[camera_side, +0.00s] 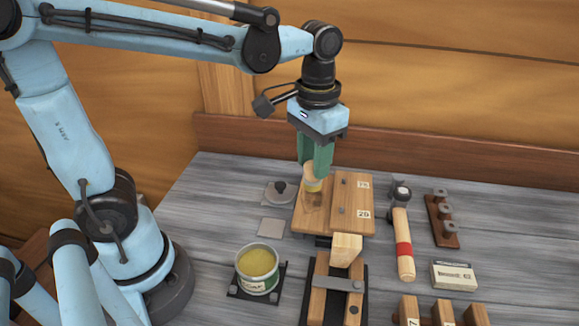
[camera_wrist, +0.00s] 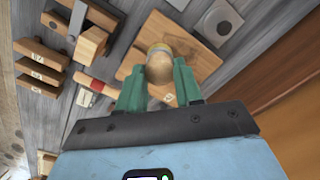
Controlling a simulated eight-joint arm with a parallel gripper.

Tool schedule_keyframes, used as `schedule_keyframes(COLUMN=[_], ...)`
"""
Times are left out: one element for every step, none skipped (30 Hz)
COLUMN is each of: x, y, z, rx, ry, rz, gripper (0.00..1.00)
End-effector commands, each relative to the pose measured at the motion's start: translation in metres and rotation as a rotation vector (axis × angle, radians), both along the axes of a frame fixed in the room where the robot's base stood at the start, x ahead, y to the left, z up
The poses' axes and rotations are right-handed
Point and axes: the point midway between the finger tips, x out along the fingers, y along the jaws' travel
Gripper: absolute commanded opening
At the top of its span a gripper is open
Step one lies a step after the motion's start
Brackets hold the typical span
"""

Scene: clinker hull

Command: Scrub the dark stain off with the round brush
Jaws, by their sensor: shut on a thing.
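My gripper (camera_side: 314,168), with green fingers, is shut on the round brush (camera_side: 313,184), which has a pale wooden top and a yellowish band. The brush is upright over the left part of the wooden planks (camera_side: 350,208). A darker brown patch (camera_side: 312,203) shows just below the brush; I cannot tell whether it is all stain or partly bristles, or whether the brush touches the wood. In the wrist view, the brush (camera_wrist: 160,66) sits between the fingertips and hides the wood beneath it.
An open tin (camera_side: 258,278) with yellow contents stands front left. A grey square (camera_side: 271,227) and a knobbed grey disc (camera_side: 279,194) lie left of the planks. A wooden clamp (camera_side: 346,250) stands in front. A red-banded hammer (camera_side: 403,245), a peg rack (camera_side: 441,220) and a small box (camera_side: 453,276) are right.

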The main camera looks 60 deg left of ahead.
Motion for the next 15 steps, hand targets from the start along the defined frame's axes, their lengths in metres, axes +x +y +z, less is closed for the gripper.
schedule_keyframes(x=[0.000, 0.000, 0.000, 0.000, 0.000, 0.000, 0.000, 0.001, 0.000, 0.000, 0.000, 0.000, 0.001, 0.001, 0.001], y=[0.000, 0.000, 0.000, 0.000, 0.000, 0.000, 0.000, 0.000, 0.000, 0.000, 0.000, 0.000, 0.000, 0.000, 0.000], z=[-0.003, -0.005, -0.009, -0.011, -0.014, -0.018, -0.022, -0.025, -0.029, -0.032, -0.035, -0.038, -0.041, -0.043, -0.046], rx=[0.000, 0.000, 0.000, 0.000, 0.000, 0.000, 0.000, 0.000, 0.000, 0.000, 0.000, 0.000, 0.000, 0.000, 0.000], ry=[0.000, 0.000, 0.000, 0.000, 0.000, 0.000, 0.000, 0.000, 0.000, 0.000, 0.000, 0.000, 0.000, 0.000, 0.000], rz=[0.000, 0.000, 0.000, 0.000, 0.000, 0.000, 0.000, 0.000, 0.000, 0.000, 0.000, 0.000, 0.000, 0.000, 0.000], gripper=[0.03, 0.03, 0.03, 0.03, 0.03, 0.03, 0.03, 0.03, 0.03, 0.03, 0.03, 0.03, 0.03, 0.03, 0.03])
